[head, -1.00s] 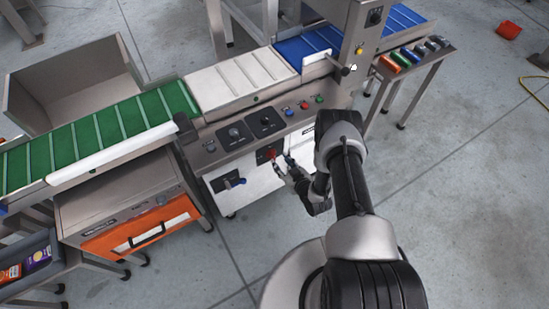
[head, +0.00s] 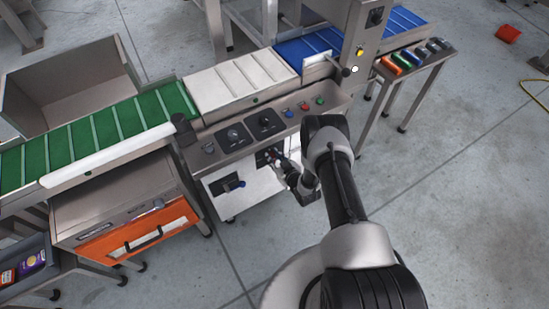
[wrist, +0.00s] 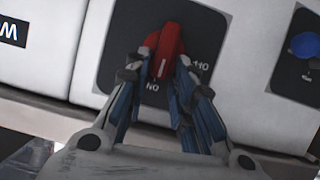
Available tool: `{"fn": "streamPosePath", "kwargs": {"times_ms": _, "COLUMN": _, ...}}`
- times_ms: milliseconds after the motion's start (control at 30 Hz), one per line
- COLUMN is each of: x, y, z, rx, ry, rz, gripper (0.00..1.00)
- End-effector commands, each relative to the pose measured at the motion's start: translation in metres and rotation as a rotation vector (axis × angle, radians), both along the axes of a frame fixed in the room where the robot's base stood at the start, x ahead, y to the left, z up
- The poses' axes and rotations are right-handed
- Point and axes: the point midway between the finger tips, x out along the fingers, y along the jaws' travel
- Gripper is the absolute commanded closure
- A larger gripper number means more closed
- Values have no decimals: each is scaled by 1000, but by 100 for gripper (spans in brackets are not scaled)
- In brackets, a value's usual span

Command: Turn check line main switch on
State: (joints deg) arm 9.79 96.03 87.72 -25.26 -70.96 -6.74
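The check line main switch has a red handle (wrist: 168,45) on a dark plate (wrist: 118,60) in the wrist view. The labels look upside down there; one reads ON, and the other appears to be OFF. The white mark on the handle points toward ON. My gripper (wrist: 166,68) has its blue-padded fingers on both sides of the handle, tips seemingly pressed against it. In the head view, my gripper (head: 276,161) is at the white cabinet front (head: 258,184) under the control panel, covering most of the switch.
A blue knob (wrist: 304,46) sits at the right in the wrist view. Above the cabinet is a sloped panel with dials (head: 235,135) and coloured buttons (head: 304,106). The conveyor (head: 235,82) runs behind.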

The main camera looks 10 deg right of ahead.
Motion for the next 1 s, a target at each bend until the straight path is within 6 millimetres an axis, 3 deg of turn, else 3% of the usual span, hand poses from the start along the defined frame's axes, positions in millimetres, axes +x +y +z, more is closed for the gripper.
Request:
{"fn": "streamPosePath", "kwargs": {"times_ms": 300, "x": 0, "y": 0, "z": 0, "rx": 0, "ry": 1, "rz": 0, "gripper": 100}}
{"fn": "streamPosePath", "kwargs": {"times_ms": 933, "x": 0, "y": -3, "z": -1, "rx": 92, "ry": 32, "rz": -2, "gripper": 100}}
{"fn": "streamPosePath", "kwargs": {"times_ms": 967, "x": 0, "y": -3, "z": -1, "rx": 92, "ry": 32, "rz": -2, "gripper": 84}}
{"fn": "streamPosePath", "kwargs": {"times_ms": 1000, "x": 0, "y": -3, "z": -1, "rx": 92, "ry": 32, "rz": -2, "gripper": 82}}
